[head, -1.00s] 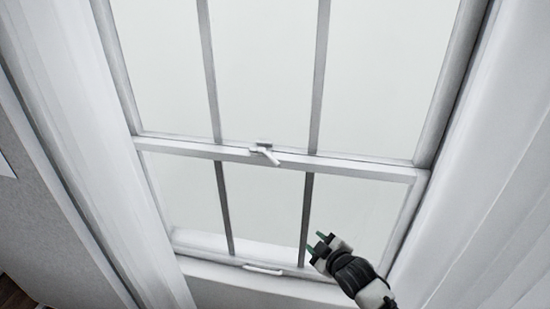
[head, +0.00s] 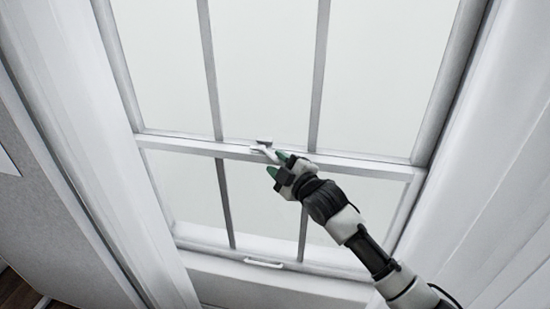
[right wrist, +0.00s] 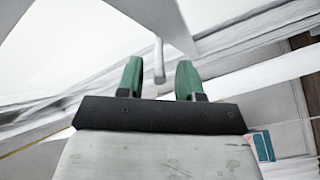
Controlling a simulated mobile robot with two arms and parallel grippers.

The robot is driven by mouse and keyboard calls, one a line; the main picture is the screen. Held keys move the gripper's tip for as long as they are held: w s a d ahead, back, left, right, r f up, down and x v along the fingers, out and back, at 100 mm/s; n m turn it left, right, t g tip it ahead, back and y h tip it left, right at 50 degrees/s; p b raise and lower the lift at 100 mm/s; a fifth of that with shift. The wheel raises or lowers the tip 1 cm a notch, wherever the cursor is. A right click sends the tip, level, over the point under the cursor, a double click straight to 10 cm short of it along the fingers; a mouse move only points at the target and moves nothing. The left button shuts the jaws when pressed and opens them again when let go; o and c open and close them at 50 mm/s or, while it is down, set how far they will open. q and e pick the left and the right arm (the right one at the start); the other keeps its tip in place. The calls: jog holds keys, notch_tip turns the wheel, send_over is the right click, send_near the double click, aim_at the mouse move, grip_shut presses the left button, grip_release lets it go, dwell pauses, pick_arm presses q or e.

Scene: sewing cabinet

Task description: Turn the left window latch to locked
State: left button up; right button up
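The window latch (head: 265,148) is a small white piece on the middle rail of the sash window. Its lever points down and to the right, toward my right gripper. My right gripper (head: 276,164) has green fingertips and is at the lever's end in the head view, partly covering it. In the right wrist view the fingers of the right gripper (right wrist: 159,80) are spread apart, with the white lever (right wrist: 159,60) between them and a gap on each side. The latch base is not clear in that view. My left gripper is not in view.
The window's middle rail (head: 360,166) runs across below the upper panes. A white lift handle (head: 263,263) is on the bottom rail. Pale curtains or side panels (head: 80,130) flank the window. The space in front of the panes looks clear.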

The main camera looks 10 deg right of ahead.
jog(key=shift+x, duration=0.9)
grip_shut()
